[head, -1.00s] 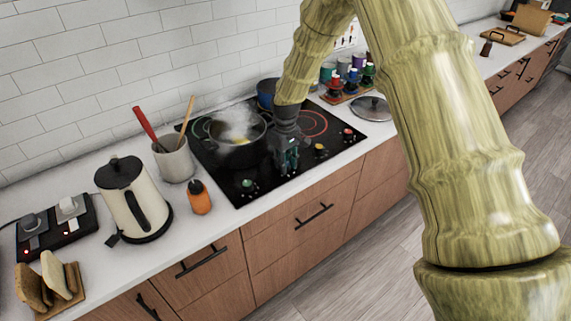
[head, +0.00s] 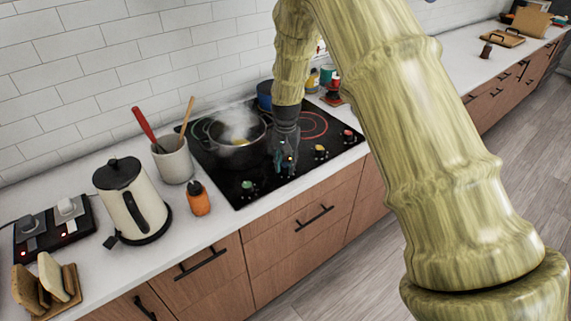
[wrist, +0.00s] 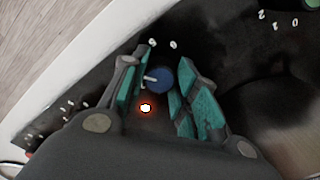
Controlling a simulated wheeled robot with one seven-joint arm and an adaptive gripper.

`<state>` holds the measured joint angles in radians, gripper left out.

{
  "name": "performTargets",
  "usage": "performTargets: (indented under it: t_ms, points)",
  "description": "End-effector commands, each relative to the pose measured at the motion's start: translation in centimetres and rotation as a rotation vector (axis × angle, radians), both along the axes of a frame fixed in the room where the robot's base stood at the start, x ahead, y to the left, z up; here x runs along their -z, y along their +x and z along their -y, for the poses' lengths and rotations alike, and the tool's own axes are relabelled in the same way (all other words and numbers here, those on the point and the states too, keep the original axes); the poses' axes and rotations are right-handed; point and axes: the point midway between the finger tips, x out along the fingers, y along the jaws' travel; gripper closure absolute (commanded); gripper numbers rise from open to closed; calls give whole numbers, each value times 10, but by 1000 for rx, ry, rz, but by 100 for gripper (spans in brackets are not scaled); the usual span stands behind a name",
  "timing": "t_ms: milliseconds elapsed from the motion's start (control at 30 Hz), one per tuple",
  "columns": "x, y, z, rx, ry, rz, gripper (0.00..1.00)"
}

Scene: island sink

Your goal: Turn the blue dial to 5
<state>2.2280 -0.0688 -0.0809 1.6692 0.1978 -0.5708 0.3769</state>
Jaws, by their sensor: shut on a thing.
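The blue dial (wrist: 161,79) sits between the fingers of my gripper (wrist: 158,85) in the wrist view. The fingers are shut on it from both sides. A white mark on the dial points left in that view. White digits show around it, but I cannot read clearly which one the mark meets. A bright orange-white light glows beside the dial. In the head view my gripper (head: 284,162) is down at the front of the black cooktop (head: 225,175), between the green dial (head: 247,185) and the yellow dial (head: 320,150). It mostly hides the blue dial there.
A steaming dark pot (head: 236,143) stands just behind and left of my gripper. A red dial (head: 347,133) is farther right. An orange bottle (head: 198,199), a utensil crock (head: 174,160) and a white kettle (head: 132,200) stand left of the cooktop.

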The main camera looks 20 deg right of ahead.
Motion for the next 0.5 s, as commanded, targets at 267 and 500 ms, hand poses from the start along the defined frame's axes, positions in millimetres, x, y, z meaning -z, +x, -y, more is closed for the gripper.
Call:
performTargets:
  t_ms: [267, 500]
  points:
    - [-2, 2, 1, 262, -3, 4, 94]
    - [-2, 2, 1, 491, -2, 5, 94]
